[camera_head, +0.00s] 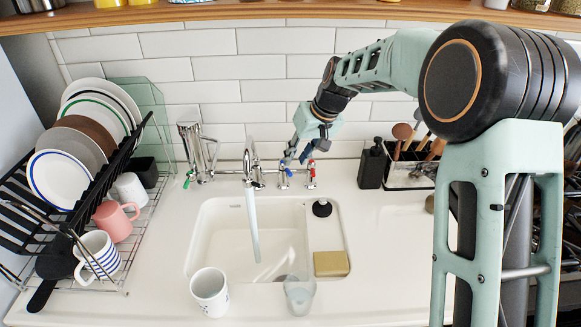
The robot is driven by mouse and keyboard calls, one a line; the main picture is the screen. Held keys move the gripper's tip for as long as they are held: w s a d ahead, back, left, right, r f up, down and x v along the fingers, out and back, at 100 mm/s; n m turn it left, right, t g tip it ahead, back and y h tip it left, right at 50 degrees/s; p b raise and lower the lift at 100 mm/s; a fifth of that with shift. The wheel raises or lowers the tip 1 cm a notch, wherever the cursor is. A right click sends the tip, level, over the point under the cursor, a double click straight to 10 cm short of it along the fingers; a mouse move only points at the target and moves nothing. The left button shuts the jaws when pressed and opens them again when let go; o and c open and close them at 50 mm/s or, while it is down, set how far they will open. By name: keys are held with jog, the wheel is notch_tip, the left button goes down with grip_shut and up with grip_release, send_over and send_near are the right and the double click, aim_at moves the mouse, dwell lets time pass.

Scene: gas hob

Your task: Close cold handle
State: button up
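The tap (250,165) stands at the back of the sink (199,230), and a pale stream of water (253,222) runs from it into the basin. A blue-marked handle (286,172), probably the cold one, is right of the tap on the back ledge. A red-marked handle (311,171) is just right of it. My gripper (295,160) points down right above and beside the blue-marked handle. Its fingers are small in view and overlap the fittings, so I cannot tell whether they touch the handle or how far they are open.
A dish rack (125,215) with plates and mugs is on the left. A white cup (210,291) and a glass (299,294) stand at the sink's front edge. A sponge (331,263) lies on the right. A black soap dispenser (372,165) and utensil holder (408,177) are right of my gripper.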

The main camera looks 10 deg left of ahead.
aim_at(285, 168)
jog(key=x, duration=0.5)
jog(key=shift+f, duration=0.1)
grip_shut()
